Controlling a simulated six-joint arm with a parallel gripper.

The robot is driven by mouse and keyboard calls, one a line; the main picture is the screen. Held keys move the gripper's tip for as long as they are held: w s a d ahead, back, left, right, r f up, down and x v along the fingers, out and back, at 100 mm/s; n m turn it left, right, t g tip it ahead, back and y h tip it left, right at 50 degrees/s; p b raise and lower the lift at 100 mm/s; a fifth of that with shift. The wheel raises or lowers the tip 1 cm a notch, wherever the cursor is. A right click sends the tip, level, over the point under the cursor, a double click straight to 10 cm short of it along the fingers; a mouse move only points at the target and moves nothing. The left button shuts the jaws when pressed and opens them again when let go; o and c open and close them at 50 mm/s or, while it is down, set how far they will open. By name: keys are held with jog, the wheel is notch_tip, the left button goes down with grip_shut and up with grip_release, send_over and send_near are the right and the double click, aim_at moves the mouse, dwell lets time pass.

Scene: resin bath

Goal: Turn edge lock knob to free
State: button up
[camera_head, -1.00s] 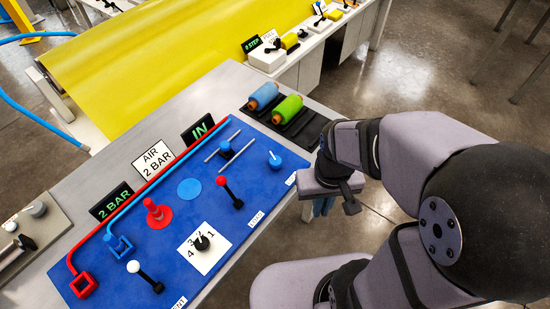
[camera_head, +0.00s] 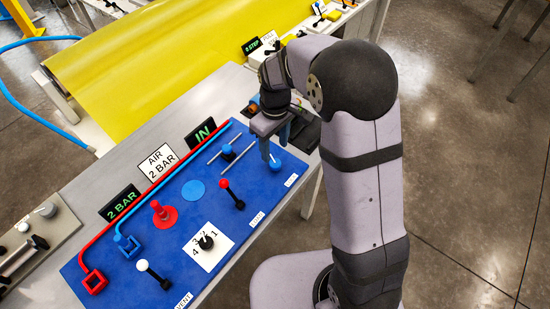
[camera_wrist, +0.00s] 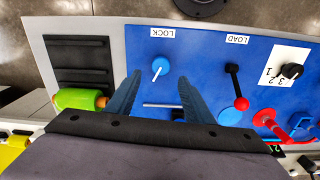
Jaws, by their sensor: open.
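The edge lock knob (camera_head: 275,166) is a round blue knob with a white pointer, at the right end of the blue panel (camera_head: 190,222). In the wrist view the knob (camera_wrist: 161,68) is beside the LOCK label (camera_wrist: 163,32). Its white pointer slants down and slightly left there. My gripper (camera_head: 275,148) is open over that end of the panel. In the wrist view its two blue fingers (camera_wrist: 158,79) reach toward the knob, one on each side of it in the picture. I cannot tell how high the tips are above it.
A red-tipped black lever (camera_head: 232,195) and a rod with a blue ball (camera_head: 227,150) are near the knob. A numbered black dial (camera_head: 206,242) and a red plunger (camera_head: 163,212) are further left. A green roll (camera_wrist: 80,99) lies beside the panel.

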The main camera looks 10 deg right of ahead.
aim_at(275, 163)
jog(key=shift+w+r+n, duration=0.15)
jog(key=shift+r+n, duration=0.1)
jog(key=shift+n, duration=0.45)
jog(key=shift+s+n, duration=0.25)
jog(key=shift+n, duration=1.05)
jog(key=shift+f, duration=0.15)
jog(key=shift+f+p, duration=1)
jog(key=shift+f, duration=2.55)
jog(key=c, duration=1.1)
